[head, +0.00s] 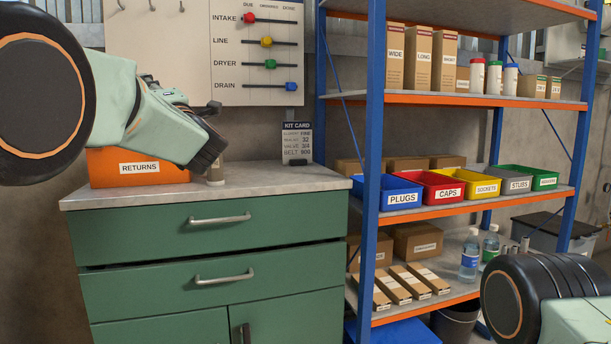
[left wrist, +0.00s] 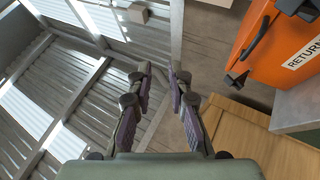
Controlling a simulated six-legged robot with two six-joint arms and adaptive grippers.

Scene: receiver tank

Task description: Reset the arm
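My left arm comes in from the left in the head view. Its gripper (head: 212,135) is in front of the wall above the green cabinet, close to the orange RETURNS bin (head: 110,170). In the left wrist view the two dark fingers of the left gripper (left wrist: 159,72) stand apart with nothing between them, so it is open and empty. The orange bin also shows there at the upper right (left wrist: 275,50), apart from the fingers. My right arm shows only as a dark joint and pale green link at the lower right of the head view; its gripper is out of view.
The green cabinet (head: 215,265) has a grey top, partly clear on its right. A kit card (head: 297,140) stands at its back. A blue-and-orange shelf rack (head: 372,140) holds coloured bins, boxes and bottles. A slider board (head: 257,60) hangs on the wall.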

